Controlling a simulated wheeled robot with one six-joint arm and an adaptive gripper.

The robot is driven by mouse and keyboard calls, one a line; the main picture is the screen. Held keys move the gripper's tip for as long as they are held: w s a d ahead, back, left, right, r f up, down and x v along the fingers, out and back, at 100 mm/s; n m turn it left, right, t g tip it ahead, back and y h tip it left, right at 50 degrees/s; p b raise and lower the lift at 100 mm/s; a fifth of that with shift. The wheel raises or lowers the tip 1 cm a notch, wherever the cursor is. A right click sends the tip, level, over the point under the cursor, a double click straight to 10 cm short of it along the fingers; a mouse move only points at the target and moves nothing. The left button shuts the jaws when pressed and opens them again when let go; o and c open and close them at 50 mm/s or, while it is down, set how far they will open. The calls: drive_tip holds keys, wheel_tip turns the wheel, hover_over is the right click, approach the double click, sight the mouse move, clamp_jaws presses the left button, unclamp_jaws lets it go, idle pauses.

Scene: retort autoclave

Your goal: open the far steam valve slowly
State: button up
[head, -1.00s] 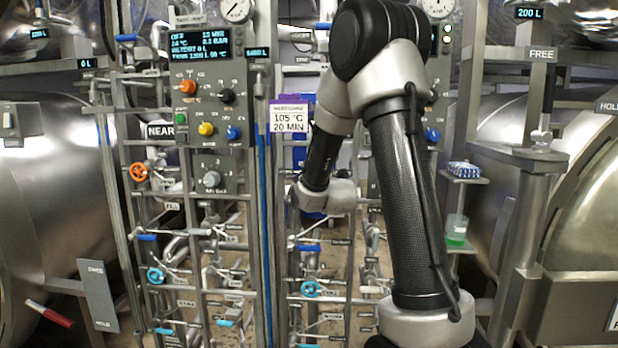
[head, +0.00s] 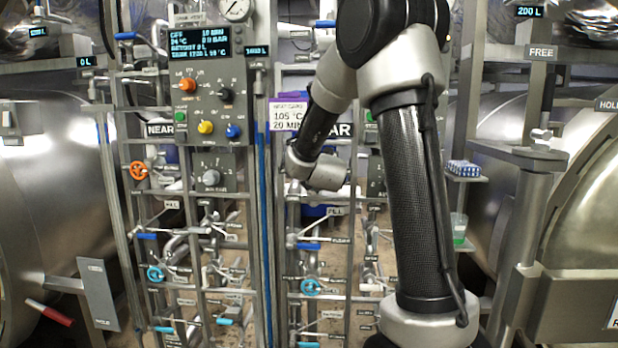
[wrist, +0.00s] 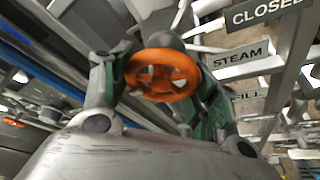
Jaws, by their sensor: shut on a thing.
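The far steam valve's orange handwheel (wrist: 163,60) shows in the wrist view next to a STEAM label (wrist: 242,58). My gripper (wrist: 156,74) has its green-sided fingers on either side of the wheel and is shut on it. How far the wheel is turned cannot be told. In the head view my arm hides this wheel and my gripper. Part of the FAR sign (head: 338,130) shows beside my arm. A CLOSED plate (wrist: 265,10) is at the upper right of the wrist view.
The NEAR panel has its own orange handwheel (head: 138,171). Pipes and blue-handled valves crowd both racks. A card reading 105 °C, 20 MIN (head: 287,117) hangs between them. A small shelf (head: 467,178) with a blue-and-white item stands right of my arm.

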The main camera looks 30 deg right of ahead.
idle(0.4)
drive_tip(key=o, duration=1.1)
drive_tip(key=shift+c, duration=0.2)
drive_tip(key=v, duration=1.2)
drive_tip(key=shift+f, duration=0.1)
